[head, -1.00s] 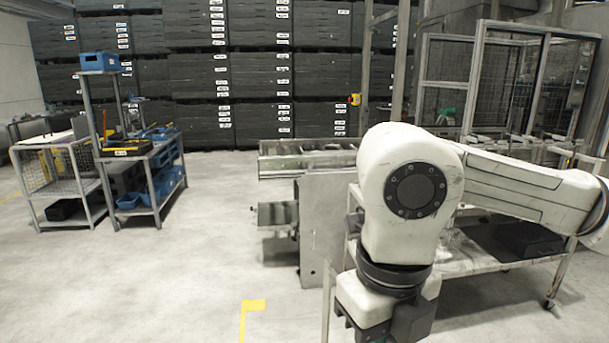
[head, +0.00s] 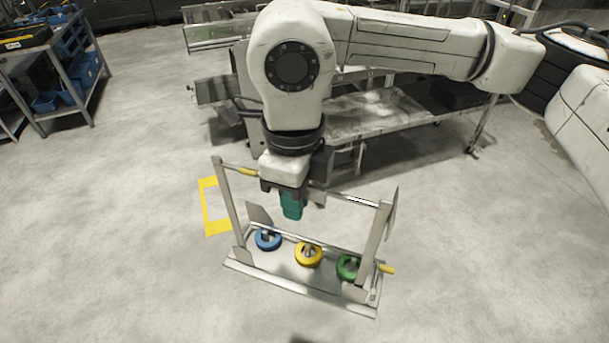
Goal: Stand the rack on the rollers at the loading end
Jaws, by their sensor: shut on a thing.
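The rack (head: 300,277) is a pale metal tray with two end posts and a top bar. It carries a blue ring (head: 268,240), a yellow ring (head: 308,254) and a green ring (head: 348,267). My gripper (head: 291,206), with teal fingers, points down and is shut on the rack's top bar near its middle. The rack looks upright, over the open floor; I cannot tell its height. A metal trough-like section (head: 221,34) juts left from the machine behind my arm, possibly the loading end. Rollers cannot be made out in it.
A metal bench (head: 380,115) stands behind my arm. A yellow floor marking (head: 214,208) lies left of the rack. A shelf unit with blue bins (head: 65,70) stands at the far left. The floor at left and in front is clear.

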